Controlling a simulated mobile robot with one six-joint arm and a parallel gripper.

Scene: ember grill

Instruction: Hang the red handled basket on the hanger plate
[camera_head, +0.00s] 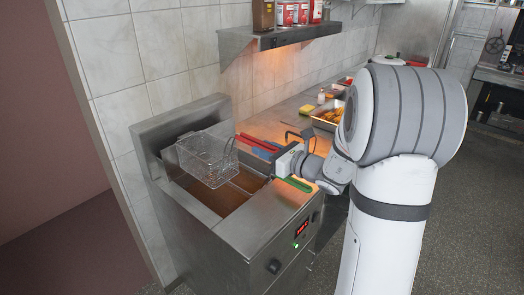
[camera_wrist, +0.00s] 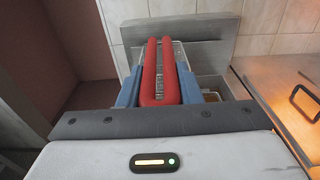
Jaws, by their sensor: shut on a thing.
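The red handled basket (camera_head: 207,160) is an empty-looking wire basket held above the left part of the fryer's vat, in front of the back panel. Its red handle (camera_head: 257,142) points right toward my arm. My gripper (camera_head: 262,151) is shut on this handle; in the wrist view the red handle (camera_wrist: 160,75) lies between the two blue fingers. The steel back panel (camera_head: 180,125) of the fryer seems to be the hanger plate. The basket appears close to it, but I cannot tell whether they touch.
A green handle (camera_head: 296,184) sticks out over the vat's right edge, below my gripper, with wire in the vat beside it. The fryer (camera_head: 235,235) holds brown oil. A steel shelf (camera_head: 285,36) with cans is above. A counter with food trays (camera_head: 328,117) lies behind.

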